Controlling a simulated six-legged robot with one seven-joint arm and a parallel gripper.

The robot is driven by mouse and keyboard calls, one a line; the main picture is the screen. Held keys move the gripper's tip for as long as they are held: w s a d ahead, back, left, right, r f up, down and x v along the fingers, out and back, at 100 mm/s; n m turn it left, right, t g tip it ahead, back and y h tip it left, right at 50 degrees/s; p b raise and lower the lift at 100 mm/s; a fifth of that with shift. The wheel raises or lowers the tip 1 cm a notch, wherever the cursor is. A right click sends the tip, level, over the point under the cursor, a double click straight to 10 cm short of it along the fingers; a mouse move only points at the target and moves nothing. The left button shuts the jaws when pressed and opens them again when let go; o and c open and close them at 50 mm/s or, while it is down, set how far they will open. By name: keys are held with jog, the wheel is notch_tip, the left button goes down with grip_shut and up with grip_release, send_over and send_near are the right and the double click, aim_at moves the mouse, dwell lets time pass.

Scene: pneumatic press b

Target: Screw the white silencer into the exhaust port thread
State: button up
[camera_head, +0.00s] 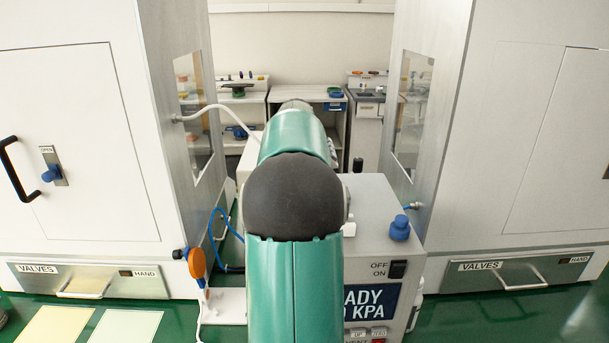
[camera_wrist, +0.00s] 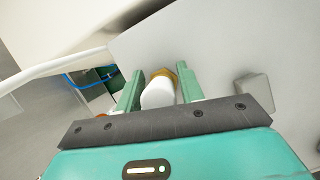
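The white silencer (camera_wrist: 158,94) is a short white cylinder with a brass-coloured end (camera_wrist: 163,73) in the middle of the wrist view. My gripper (camera_wrist: 160,76) has its two green fingers along both sides of the silencer, close against it, and appears shut on it. The brass end points away from the wrist camera, towards a light grey panel (camera_wrist: 215,60). I cannot tell whether it touches the panel. No exhaust port thread can be made out; the silencer may cover it. In the head view my own arm hides the gripper and the silencer.
A grey box (camera_head: 375,210) with an OFF/ON switch (camera_head: 397,269) and a blue knob (camera_head: 400,228) stands behind my arm. White cabinets (camera_head: 75,150) (camera_head: 550,140) flank it. A white hose (camera_wrist: 55,67) and a blue tube (camera_wrist: 85,80) run left of the gripper.

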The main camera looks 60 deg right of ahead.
jog(key=shift+c, duration=0.5)
jog(key=c, duration=0.4)
jog(key=shift+m+g, duration=0.4)
jog(key=shift+m, duration=0.5)
jog(key=shift+c, duration=0.2)
jog(key=shift+s+m+g, duration=0.1)
jog(key=shift+m+g, duration=0.2)
jog(key=shift+m, duration=0.5)
jog(key=shift+f+m, duration=0.1)
jog(key=shift+m, duration=0.5)
jog(key=shift+m+g, duration=0.3)
